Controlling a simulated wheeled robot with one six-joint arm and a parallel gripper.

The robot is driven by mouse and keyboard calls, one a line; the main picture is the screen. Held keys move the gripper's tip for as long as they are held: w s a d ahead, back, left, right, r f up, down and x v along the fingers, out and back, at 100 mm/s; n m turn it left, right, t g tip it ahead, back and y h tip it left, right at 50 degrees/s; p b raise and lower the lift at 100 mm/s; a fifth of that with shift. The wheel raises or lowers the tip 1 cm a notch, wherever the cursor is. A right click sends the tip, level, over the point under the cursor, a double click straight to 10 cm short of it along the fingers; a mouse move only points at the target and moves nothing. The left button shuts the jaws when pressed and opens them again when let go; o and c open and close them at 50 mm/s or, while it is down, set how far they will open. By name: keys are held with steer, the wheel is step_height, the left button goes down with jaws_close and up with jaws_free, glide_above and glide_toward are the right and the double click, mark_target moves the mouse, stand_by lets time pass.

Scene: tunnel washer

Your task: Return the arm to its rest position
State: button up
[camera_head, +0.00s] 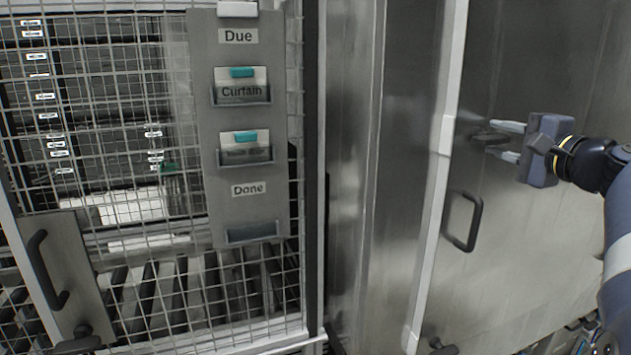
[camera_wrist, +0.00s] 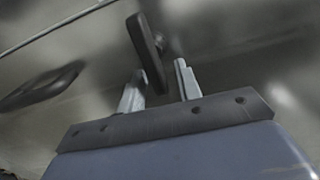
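My gripper (camera_head: 505,142) is at the right in the camera_head view, at the end of my arm, pointing left along the steel door (camera_head: 540,250). Its two pale fingers are apart with nothing clearly held between them. In the camera_wrist view the fingertips (camera_wrist: 160,82) are also spread. A dark latch handle (camera_wrist: 147,52) shows beyond and between them; it is also seen near the fingers in the camera_head view (camera_head: 489,137). I cannot tell whether the fingers touch it.
A dark loop handle (camera_head: 474,222) juts from the steel door below my gripper. At left stands a mesh guard (camera_head: 120,255) with a handled panel (camera_head: 65,270) and a card board marked Due and Done (camera_head: 215,180). Rollers (camera_head: 175,300) lie behind the mesh.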

steer(key=shift+s, duration=0.15)
steer(key=b+v, duration=0.4)
steer(key=v, duration=0.7)
steer(key=p+x, duration=0.2)
steer(key=x, duration=0.3)
steer(key=p+x, duration=0.2)
steer(key=x, duration=0.3)
steer(key=shift+w+a+r, duration=0.15)
steer(key=shift+w+r, duration=0.05)
steer(key=shift+w, duration=0.1)
steer(key=shift+w+f+n, duration=0.2)
steer(key=shift+w+n, duration=0.1)
steer(key=shift+w, duration=0.05)
steer(key=shift+s+a+r+n+b, duration=0.1)
steer(key=shift+r+n+b, duration=0.25)
steer(key=shift+n, duration=0.65)
steer(key=shift+s+r+n+b, duration=0.1)
steer(key=shift+r+n+b, duration=0.15)
steer(key=shift+n, duration=0.75)
